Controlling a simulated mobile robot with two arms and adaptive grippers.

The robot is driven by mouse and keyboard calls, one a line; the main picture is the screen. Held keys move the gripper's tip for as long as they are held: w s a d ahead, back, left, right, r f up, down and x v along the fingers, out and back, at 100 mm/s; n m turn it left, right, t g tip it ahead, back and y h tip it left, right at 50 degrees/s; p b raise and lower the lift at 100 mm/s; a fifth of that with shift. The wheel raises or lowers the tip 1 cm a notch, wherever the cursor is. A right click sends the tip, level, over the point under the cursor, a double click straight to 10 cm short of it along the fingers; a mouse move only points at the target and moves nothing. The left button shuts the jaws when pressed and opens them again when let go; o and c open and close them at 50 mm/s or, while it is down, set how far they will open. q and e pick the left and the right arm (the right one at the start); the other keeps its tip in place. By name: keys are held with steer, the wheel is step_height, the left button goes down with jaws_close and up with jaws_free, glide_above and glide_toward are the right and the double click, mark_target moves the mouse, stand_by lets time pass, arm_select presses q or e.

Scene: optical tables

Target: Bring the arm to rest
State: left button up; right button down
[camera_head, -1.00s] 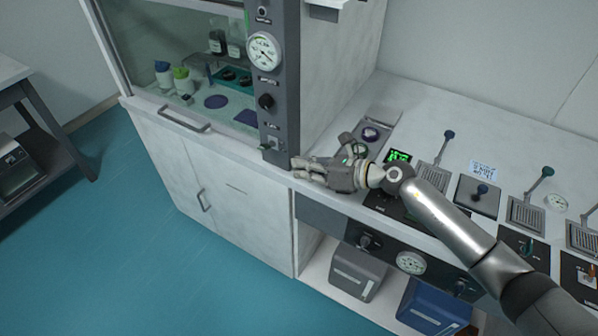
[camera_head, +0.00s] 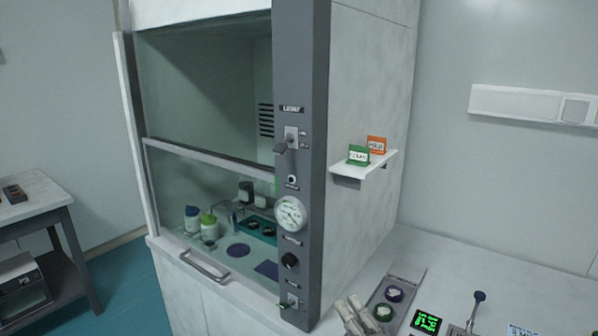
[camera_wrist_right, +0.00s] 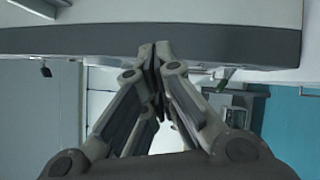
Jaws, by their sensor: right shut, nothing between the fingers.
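My right gripper (camera_head: 350,306) shows at the bottom edge of the head view, its pale fingers in front of the bench beside the foot of the fume hood's dark post. The rest of that arm is cut off below the frame. In the right wrist view the fingers (camera_wrist_right: 154,62) meet at their tips, with nothing between them. My left gripper is in neither view.
The fume hood (camera_head: 205,170) has its glass sash partly down over bottles and dishes. A grey tray (camera_head: 408,280) with two round containers lies just right of my fingers. A small shelf (camera_head: 364,167) with two label cards juts from the hood's side.

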steer(key=s+d+f+m+g+h, duration=0.6)
steer(key=s+d+f+m+h, duration=0.4)
steer(key=m, duration=0.6)
steer(key=s+f+m+g+y, duration=0.25)
steer(key=s+f+g, duration=0.25)
steer(key=s, duration=0.6)
steer(key=s+f+m+g+y, duration=0.1)
steer(key=s+f+m+g, duration=0.35)
steer(key=s, duration=0.65)
step_height(320, 180, down, 28)
steer(key=s, duration=0.2)
steer(key=s+d+f+n+g, duration=0.1)
steer(key=s+d+f+g, duration=0.1)
steer(key=s+f, duration=1.2)
steer(key=shift+s+d+f+h, duration=0.35)
steer(key=shift+s+d, duration=0.15)
steer(key=shift+s, duration=0.55)
